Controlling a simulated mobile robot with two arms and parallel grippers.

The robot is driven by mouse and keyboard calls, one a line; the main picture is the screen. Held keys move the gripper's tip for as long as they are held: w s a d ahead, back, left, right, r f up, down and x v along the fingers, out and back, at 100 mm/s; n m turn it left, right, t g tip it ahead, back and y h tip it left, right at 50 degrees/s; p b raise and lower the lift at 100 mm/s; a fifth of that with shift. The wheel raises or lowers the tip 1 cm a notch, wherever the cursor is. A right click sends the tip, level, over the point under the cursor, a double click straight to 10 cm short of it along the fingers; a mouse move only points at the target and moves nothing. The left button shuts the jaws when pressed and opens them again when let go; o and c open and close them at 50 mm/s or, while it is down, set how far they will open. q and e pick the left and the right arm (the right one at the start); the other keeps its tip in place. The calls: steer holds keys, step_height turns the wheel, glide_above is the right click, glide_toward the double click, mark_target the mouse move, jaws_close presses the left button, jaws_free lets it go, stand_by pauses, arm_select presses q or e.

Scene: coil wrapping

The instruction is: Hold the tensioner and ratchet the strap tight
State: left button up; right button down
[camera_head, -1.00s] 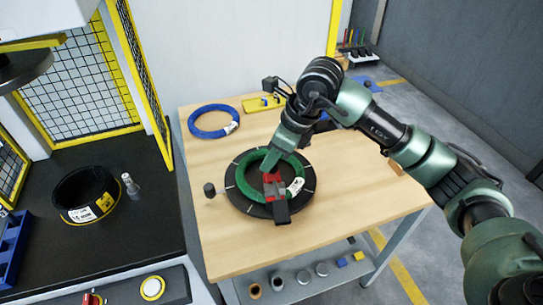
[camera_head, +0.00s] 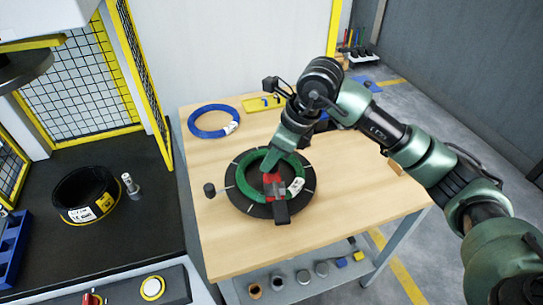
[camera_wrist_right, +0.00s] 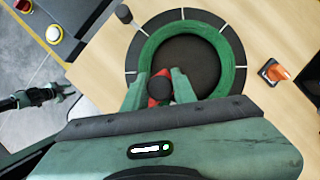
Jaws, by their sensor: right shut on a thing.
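The tensioner (camera_head: 274,186), red with a dark handle (camera_head: 281,213), sits across the near part of the green coil (camera_head: 246,192). My right gripper (camera_head: 271,168) reaches down onto it from above. In the right wrist view the gripper (camera_wrist_right: 158,86) is shut on the tensioner's red body (camera_wrist_right: 159,88), with a dark round part between the fingers. The coil lies on a black round turntable (camera_head: 239,205) with white marks. A white label (camera_head: 296,186) is on the coil's right side. The strap itself cannot be made out. My left gripper is not in the head view.
A blue coil (camera_head: 205,133) and a yellow tray (camera_head: 262,103) lie at the back of the wooden table (camera_head: 350,200). A dark knob (camera_head: 209,190) stands left of the turntable. A black coil (camera_head: 85,194) sits on the dark counter. The table's right side is mostly clear.

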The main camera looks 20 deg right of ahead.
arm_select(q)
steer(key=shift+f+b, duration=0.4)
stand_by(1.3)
